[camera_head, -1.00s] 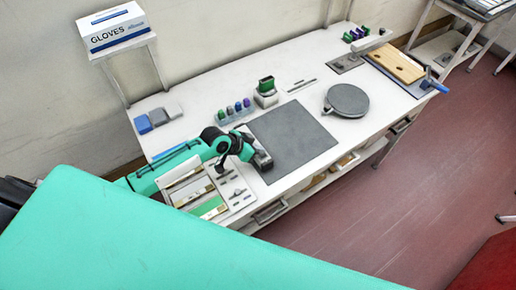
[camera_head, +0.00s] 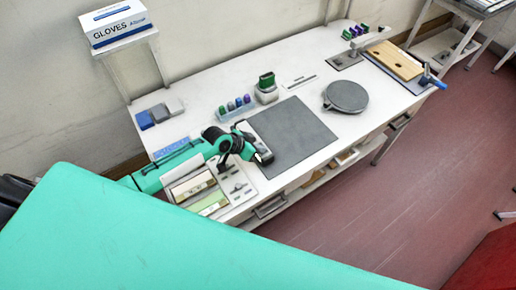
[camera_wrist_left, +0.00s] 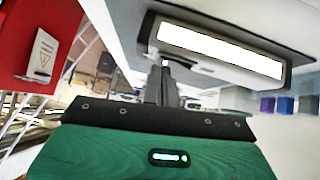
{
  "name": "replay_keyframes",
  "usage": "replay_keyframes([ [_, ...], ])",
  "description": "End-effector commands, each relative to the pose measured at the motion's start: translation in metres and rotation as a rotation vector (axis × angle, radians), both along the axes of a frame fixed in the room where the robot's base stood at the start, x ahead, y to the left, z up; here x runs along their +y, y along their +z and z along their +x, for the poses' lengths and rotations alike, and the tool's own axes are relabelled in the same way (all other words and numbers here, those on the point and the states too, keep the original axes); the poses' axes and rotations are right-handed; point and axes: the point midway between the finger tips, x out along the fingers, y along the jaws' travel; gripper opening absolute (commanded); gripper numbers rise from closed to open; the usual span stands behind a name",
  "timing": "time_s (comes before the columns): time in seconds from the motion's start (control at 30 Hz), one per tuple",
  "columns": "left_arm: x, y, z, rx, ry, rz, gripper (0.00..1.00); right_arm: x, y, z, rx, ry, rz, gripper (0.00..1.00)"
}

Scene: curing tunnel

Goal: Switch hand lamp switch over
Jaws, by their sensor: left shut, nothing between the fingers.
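The hand lamp (camera_head: 265,155) is a dark grey bar at the left edge of the grey mat. In the left wrist view the lamp (camera_wrist_left: 220,48) shows large, with a bright white panel in a dark frame. My left gripper (camera_head: 244,150) is at the lamp's left side, and my black wrist hides part of it. In the left wrist view the gripper (camera_wrist_left: 165,72) is shut and empty, its tips close to the lamp's lower left frame. I cannot tell whether they touch it. I cannot make out the switch clearly. My right gripper is not in view.
The grey mat (camera_head: 295,138) is otherwise clear. A round grey plate (camera_head: 346,97) lies to its right. Several small coloured bottles (camera_head: 235,105) and a green-topped container (camera_head: 267,90) stand behind. A tray of flat pieces (camera_head: 238,188) lies below my left arm.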

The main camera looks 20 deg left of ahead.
Motion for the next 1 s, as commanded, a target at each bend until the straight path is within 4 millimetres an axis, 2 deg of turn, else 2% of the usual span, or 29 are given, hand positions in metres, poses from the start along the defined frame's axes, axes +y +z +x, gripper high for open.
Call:
replay_keyframes([
  [0.33, 0.009, 0.003, 0.008, -0.001, 0.0, 0.001, 0.0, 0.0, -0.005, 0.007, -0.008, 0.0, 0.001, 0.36],
  [0.77, 0.012, 0.006, 0.01, -0.001, 0.0, -0.001, 0.0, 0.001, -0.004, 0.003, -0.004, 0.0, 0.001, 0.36],
  [1.0, 0.009, 0.028, 0.012, -0.002, 0.001, -0.001, 0.0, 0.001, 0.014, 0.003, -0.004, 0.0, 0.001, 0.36],
])
